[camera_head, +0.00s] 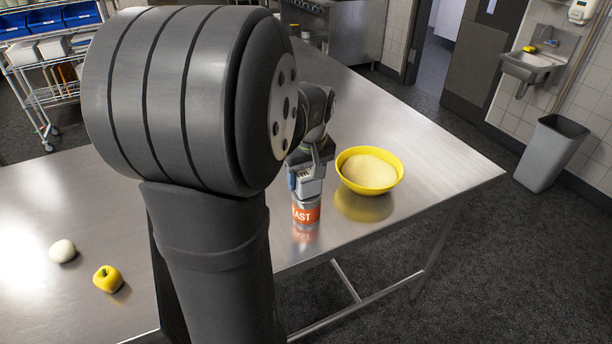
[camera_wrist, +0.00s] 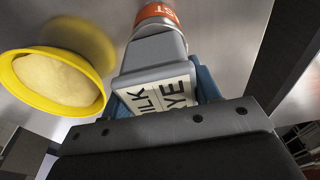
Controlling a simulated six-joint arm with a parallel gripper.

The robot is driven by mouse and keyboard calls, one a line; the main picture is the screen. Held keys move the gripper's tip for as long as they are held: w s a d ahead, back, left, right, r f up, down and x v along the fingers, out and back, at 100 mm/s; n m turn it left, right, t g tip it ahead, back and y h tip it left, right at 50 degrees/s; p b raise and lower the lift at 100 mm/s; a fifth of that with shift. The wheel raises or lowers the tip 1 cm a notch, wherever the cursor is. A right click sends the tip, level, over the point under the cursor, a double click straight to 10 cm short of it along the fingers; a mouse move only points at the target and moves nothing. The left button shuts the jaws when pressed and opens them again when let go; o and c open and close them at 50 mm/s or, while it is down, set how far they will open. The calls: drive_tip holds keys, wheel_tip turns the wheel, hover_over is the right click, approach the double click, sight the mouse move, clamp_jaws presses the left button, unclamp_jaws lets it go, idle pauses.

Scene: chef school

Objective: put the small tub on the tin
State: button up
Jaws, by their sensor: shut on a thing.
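The small tub (camera_head: 309,187) is grey with a pale lettered face. My gripper (camera_head: 306,176) is shut on it, with blue fingers on both sides in the wrist view (camera_wrist: 160,88). The tub also shows in the wrist view (camera_wrist: 152,54), its label partly readable as "ILK" and "YE". The tin (camera_head: 307,213) has an orange label ending in "AST" and stands upright on the table. It shows at the top of the wrist view (camera_wrist: 156,14). The tub is directly over the tin; I cannot tell whether they touch. The tin's top is mostly hidden by the tub.
A yellow bowl (camera_head: 370,187) of pale contents stands close to the right of the tin. A yellow pepper (camera_head: 107,279) and a whitish round item (camera_head: 62,251) lie at the left of the steel table (camera_head: 440,160). The table's front edge is near the tin.

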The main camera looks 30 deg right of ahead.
sight(309, 172)
drive_tip(key=shift+f, duration=0.1)
drive_tip(key=o, duration=1.1)
drive_tip(key=r, duration=0.4)
drive_tip(key=s+r, duration=0.1)
drive_tip(key=r, duration=0.7)
drive_tip(key=shift+s+r, duration=0.1)
drive_tip(key=shift+s, duration=0.3)
